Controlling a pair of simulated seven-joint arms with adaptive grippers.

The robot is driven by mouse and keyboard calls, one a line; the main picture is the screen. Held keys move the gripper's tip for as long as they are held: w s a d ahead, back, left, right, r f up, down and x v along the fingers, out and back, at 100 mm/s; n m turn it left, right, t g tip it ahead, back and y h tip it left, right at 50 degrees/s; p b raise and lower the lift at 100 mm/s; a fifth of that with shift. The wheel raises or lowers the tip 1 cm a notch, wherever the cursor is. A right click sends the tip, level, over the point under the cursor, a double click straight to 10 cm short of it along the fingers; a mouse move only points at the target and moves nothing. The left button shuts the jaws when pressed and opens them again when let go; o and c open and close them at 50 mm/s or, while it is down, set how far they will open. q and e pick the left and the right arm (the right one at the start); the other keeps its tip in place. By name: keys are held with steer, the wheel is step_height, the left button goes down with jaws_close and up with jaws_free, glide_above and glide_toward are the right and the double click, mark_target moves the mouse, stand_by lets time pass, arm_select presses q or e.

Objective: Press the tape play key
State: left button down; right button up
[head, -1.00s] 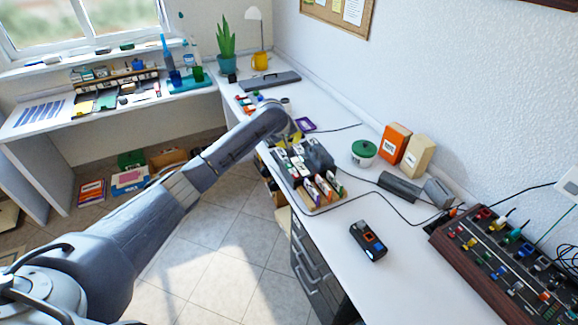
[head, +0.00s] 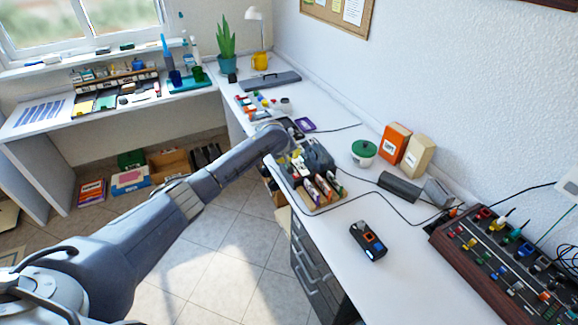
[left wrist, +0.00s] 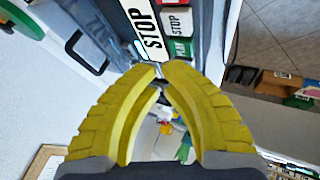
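The dark grey tape machine (head: 319,154) stands on the right-hand desk, partly hidden by my left arm in the head view. The left wrist view shows its keys up close: a large white key marked STOP (left wrist: 146,28), a smaller STOP label (left wrist: 178,18), and a green key (left wrist: 181,48) whose lettering looks like PLAY but is blurred. My left gripper (left wrist: 161,68) has yellow fingers with tips together, holding nothing visible. The tips appear just below the keys in that view; contact cannot be told. In the head view the left gripper (head: 296,157) is over the machine. My right gripper is not in view.
A tray with several upright cassettes (head: 322,190) sits in front of the machine. A black box with an orange-framed button (head: 368,242) lies nearer. A green-lidded tub (head: 363,153) stands behind right, and a wood-sided control panel (head: 495,275) at lower right. Cables cross the desk.

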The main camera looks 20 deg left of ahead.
arm_select(q)
steer(key=shift+f, duration=0.25)
stand_by(1.3)
steer(key=shift+f, duration=0.2)
steer(key=shift+f, duration=0.4)
stand_by(0.9)
steer(key=shift+r, duration=0.2)
stand_by(0.3)
steer(key=shift+r, duration=0.65)
steer(key=shift+r, duration=2.5)
